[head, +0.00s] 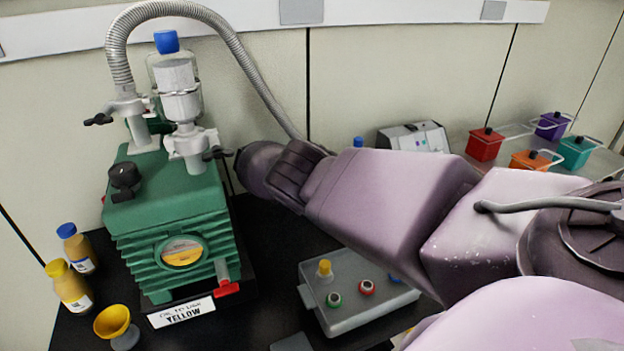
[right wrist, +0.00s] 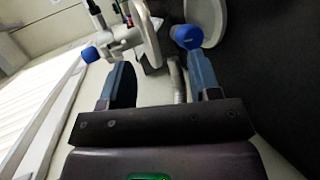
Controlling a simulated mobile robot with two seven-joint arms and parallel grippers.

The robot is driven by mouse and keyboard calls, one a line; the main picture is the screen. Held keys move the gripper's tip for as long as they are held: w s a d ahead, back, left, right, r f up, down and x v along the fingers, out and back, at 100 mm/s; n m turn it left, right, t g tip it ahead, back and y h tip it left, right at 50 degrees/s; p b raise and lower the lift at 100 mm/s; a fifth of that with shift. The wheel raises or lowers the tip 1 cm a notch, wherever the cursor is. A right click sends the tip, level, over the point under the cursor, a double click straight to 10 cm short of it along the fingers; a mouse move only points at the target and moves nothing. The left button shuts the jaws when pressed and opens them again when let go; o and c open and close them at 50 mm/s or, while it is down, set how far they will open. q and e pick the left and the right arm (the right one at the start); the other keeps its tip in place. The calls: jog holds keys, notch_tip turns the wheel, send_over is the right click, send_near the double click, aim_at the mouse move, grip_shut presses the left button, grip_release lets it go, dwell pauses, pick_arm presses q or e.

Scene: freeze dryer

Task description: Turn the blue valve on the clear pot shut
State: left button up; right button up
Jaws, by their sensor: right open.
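My right arm crosses the head view from the right and hides much of the middle. Its gripper is out of sight there. In the right wrist view my right gripper (right wrist: 159,62) is open, with nothing between its two blue-grey fingers. A blue knob (right wrist: 188,36) is just beyond the right-hand fingertip; I cannot tell whether they touch. Another blue knob (right wrist: 90,54) on a white fitting (right wrist: 122,42) is up and left of the left-hand finger. I cannot tell which knob is the pot's valve. No clear pot body is plain here. My left gripper is not in view.
A green pump (head: 165,200) with a blue-capped clear bottle (head: 178,75) and a metal hose (head: 243,70) stands left. A grey control box (head: 345,318) is in front of my arm. Colored boxes, including a red one (head: 485,145), stand back right.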

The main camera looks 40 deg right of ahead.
jog(key=shift+w+a+f+b, duration=0.1)
jog(key=shift+w+a+b, duration=0.65)
jog(key=shift+w+a, duration=0.25)
